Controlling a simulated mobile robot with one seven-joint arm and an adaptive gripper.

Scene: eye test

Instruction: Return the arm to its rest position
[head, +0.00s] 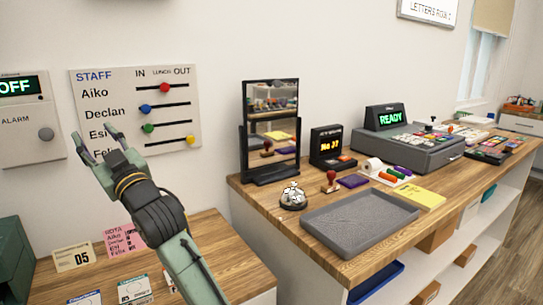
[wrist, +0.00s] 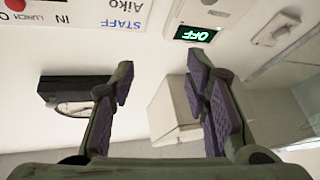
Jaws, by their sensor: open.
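My arm rises from the bottom of the head view and points up and left. My gripper (head: 96,140) is raised in front of the wall, over the lower left part of the staff board (head: 165,78). Its two fingers are spread apart with nothing between them. In the wrist view my gripper (wrist: 160,68) also shows open and empty, with purple pads on the fingers. That view is upside down and shows part of the staff board (wrist: 85,13) and the green OFF display (wrist: 195,34). The gripper hides some of the names on the board.
The alarm panel (head: 28,140) is on the wall at left. Below the arm, a low wooden table (head: 215,245) bears cards and a pink note (head: 124,240). At right, a counter holds a mirror (head: 270,165), bell (head: 292,196), grey tray (head: 360,222) and register (head: 410,145).

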